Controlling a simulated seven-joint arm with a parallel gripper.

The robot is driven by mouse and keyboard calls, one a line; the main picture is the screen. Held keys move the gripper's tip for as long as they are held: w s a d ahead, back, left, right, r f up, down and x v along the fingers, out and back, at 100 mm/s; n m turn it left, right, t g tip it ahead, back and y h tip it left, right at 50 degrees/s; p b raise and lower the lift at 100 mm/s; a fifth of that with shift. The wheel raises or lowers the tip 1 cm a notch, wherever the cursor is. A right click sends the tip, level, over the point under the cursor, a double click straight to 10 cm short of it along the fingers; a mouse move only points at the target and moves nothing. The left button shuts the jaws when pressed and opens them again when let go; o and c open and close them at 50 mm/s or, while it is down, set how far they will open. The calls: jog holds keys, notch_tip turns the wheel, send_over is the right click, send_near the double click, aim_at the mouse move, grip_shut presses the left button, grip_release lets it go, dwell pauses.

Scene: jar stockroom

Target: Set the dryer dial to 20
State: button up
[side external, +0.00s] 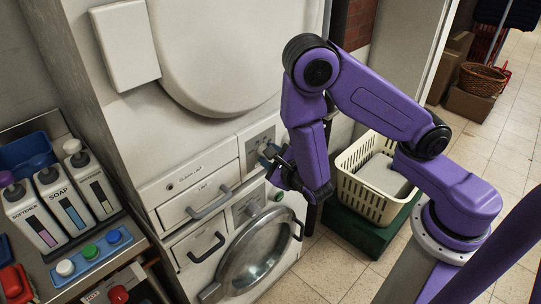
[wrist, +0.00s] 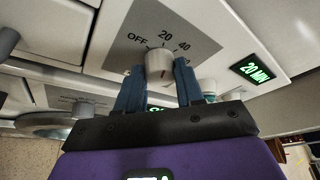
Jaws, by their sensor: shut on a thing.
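The dryer dial is a pale round knob (wrist: 158,63) on a grey plate (wrist: 128,30) marked OFF, 20 and 40. A small reddish mark shows at its upper edge, near the gap between OFF and 20; its exact setting is hard to read. My gripper (wrist: 158,72) is shut on the dial, with one blue finger on each side. In the side external view my gripper (side external: 268,158) is at the dryer's control panel, and my arm hides most of the dial. A lit green display (wrist: 255,70) right of the dial reads 20 MIN.
Bottles (side external: 62,196) and coloured knobs stand at the left. A cream basket (side external: 350,185) sits on a green box right of the machine.

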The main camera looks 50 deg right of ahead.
jog(key=o, duration=1)
jog(key=shift+o, duration=0.2)
jog(key=v, duration=1.7)
jog(key=shift+s, duration=0.2)
jog(key=shift+a, duration=0.1)
